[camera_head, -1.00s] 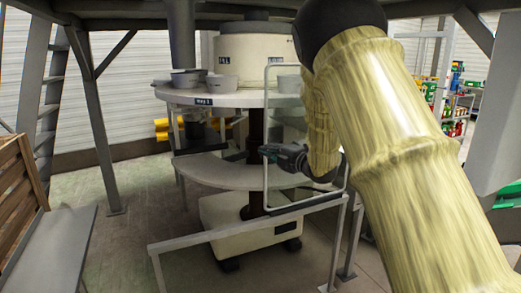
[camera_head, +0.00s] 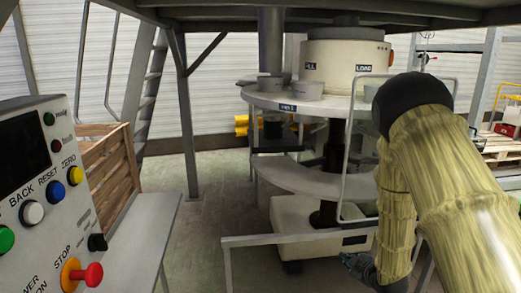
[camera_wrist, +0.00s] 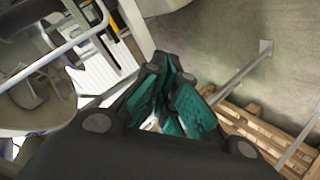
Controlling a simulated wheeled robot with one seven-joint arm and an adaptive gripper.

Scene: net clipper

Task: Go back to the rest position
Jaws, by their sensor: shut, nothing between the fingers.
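My gripper (camera_head: 357,265) is low in the head view, below the bent, yellowish sleeved arm and in front of the machine's pale base. Part of it is hidden by the sleeve. In the wrist view my gripper (camera_wrist: 168,72) shows dark fingers with teal inner faces. It is shut and empty. No object is in contact with the fingertips in either view.
A round machine with a white table (camera_head: 300,103) stands behind a metal rail (camera_head: 290,238), close to my arm. A control panel (camera_head: 45,185) with coloured buttons is near at left. A wooden crate (camera_head: 105,165) stands behind it. Floor between crate and machine is clear.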

